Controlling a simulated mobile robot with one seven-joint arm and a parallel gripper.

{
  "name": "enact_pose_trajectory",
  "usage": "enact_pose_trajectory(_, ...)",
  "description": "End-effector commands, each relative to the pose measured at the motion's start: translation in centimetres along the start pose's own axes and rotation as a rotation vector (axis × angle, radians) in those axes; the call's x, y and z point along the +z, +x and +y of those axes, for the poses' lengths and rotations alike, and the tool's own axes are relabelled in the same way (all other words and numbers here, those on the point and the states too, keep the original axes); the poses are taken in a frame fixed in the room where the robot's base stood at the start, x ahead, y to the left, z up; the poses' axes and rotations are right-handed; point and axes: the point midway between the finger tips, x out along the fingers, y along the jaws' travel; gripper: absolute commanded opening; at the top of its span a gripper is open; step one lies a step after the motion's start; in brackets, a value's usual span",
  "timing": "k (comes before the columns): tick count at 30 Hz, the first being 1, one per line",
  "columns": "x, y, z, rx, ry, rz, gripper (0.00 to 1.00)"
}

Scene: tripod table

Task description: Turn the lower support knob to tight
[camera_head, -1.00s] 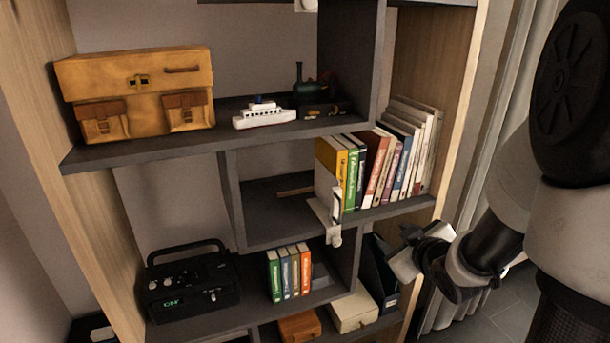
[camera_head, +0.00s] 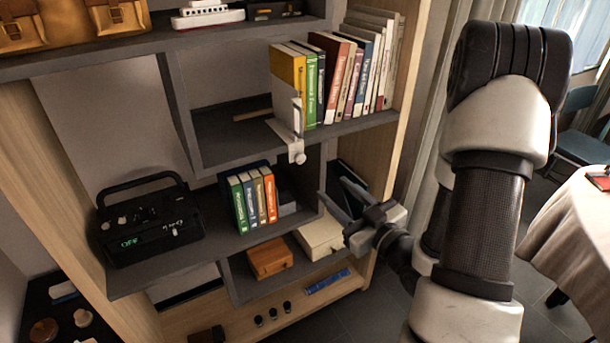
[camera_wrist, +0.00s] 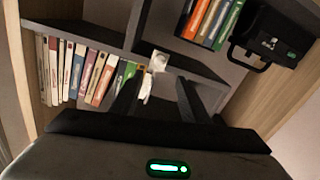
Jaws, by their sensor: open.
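The lower support is a white bracket (camera_head: 284,132) clamped at the front edge of the middle shelf, beside the upright books. Its small white knob (camera_head: 299,158) hangs just below the shelf edge. The bracket also shows in the wrist view (camera_wrist: 148,86), with the knob (camera_wrist: 158,61) between and beyond my fingertips. My gripper (camera_head: 332,189) is open and empty, to the right of and below the knob in the head view. In the wrist view my gripper (camera_wrist: 158,84) has its two dark fingers spread toward the bracket, apparently apart from it. The knob's turn position cannot be read.
A row of books (camera_head: 345,80) stands right of the bracket. Below are smaller books (camera_head: 252,199), a black radio (camera_head: 150,225), a cream box (camera_head: 320,235) and an orange box (camera_head: 269,260). A cloth-covered table (camera_head: 575,225) stands at right. Space before the knob is clear.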

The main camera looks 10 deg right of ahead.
Motion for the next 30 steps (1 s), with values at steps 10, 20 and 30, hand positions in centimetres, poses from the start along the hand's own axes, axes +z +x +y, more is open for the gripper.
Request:
enact_pose_trajectory(10, -0.3, 8.0, -0.1, -0.005, 0.0, 0.001, 0.42)
enact_pose_trajectory(20, -0.1, 13.1, -0.1, -0.004, 0.001, -0.001, 0.42)
enact_pose_trajectory(30, -0.1, 13.9, -0.1, -0.002, 0.002, -0.002, 0.42)
